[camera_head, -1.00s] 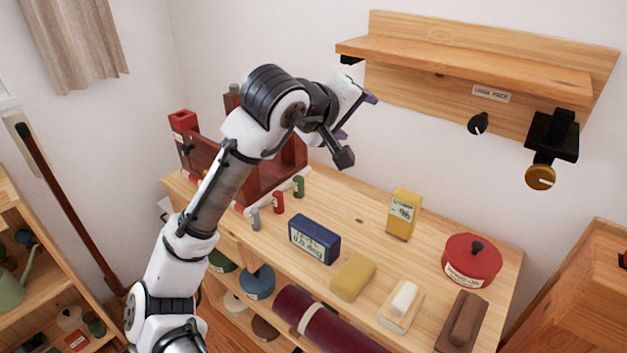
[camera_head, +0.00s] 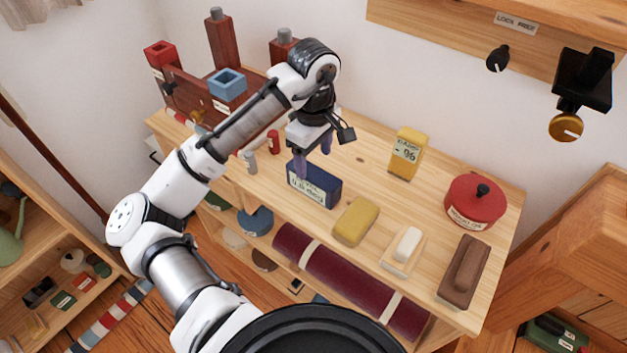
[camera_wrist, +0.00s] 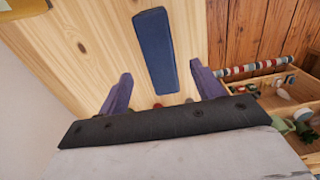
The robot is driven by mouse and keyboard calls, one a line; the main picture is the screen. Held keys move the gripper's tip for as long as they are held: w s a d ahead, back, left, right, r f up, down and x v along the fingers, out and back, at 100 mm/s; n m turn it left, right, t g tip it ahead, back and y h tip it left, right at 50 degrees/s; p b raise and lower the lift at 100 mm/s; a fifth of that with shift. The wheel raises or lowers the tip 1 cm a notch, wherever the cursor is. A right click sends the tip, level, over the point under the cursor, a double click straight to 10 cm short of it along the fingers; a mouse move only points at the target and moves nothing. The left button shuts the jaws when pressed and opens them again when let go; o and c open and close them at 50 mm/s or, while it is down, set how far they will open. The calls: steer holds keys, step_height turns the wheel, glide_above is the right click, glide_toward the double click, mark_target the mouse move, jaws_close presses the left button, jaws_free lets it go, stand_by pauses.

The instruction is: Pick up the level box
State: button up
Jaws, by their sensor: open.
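The level box, a dark blue block with a pale label on its front (camera_head: 315,188), lies on the wooden bench top. In the wrist view the blue box (camera_wrist: 155,50) shows from above as a long bar, ahead of and between the finger lines. My gripper (camera_head: 312,155) points down just above the box in the head view, its purple fingers apart and nothing held. One finger overlaps the box's left end in that view; contact cannot be told. In the wrist view the open gripper (camera_wrist: 160,75) spans wider than the box.
A yellow block (camera_head: 355,222) lies right of the box, with a yellow carton (camera_head: 406,153) behind. A red lidded pot (camera_head: 474,200), white block (camera_head: 406,243) and brown block (camera_head: 464,270) stand farther right. A small red cylinder (camera_head: 273,141) and grey cylinder (camera_head: 250,161) are left.

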mark_target(314, 172)
steer(key=shift+f+p, duration=0.4)
steer(key=shift+f, duration=2.45)
steer(key=c, duration=1.2)
steer(key=shift+r, duration=0.2)
